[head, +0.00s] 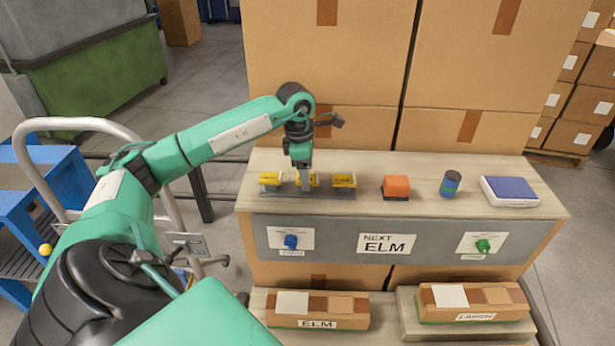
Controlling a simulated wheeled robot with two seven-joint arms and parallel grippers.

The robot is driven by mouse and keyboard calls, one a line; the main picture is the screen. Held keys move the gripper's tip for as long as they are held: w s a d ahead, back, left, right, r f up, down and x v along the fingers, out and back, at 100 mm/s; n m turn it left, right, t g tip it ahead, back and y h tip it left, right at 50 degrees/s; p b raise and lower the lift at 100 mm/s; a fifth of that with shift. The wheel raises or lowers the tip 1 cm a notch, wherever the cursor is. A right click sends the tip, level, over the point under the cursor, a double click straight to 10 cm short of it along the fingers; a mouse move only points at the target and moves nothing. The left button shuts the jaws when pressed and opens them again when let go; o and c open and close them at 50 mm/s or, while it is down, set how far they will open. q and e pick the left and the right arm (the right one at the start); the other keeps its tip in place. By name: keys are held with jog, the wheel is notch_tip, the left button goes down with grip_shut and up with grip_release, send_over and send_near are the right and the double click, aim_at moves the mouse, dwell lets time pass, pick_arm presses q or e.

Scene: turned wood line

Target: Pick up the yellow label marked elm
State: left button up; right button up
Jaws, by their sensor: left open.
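Three yellow labels stand in a row on a grey holder on the wooden bench top: a left one (270,178), a middle one (314,180) and a right one (344,181). Their lettering is too small to read, so I cannot tell which says elm. My left gripper (304,184) points down at the middle label, open, and hides part of it. I cannot tell whether its fingers are around that label or just in front of it. My right gripper is not in view.
On the bench (425,170), right of the labels, are an orange block (396,187), a blue-green can (451,184) and a blue-topped white device (510,191). A "NEXT ELM" sign (387,243) is on the front. Cardboard boxes (322,55) rise behind. Trays marked ELM (318,324) and LARCH (475,317) sit below.

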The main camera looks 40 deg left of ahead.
pick_arm(q)
jog(key=shift+f, duration=0.1)
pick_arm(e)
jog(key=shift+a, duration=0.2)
pick_arm(q)
jog(key=shift+c, duration=0.8)
jog(key=c, duration=0.9)
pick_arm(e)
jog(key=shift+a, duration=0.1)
pick_arm(q)
jog(key=shift+r, duration=0.2)
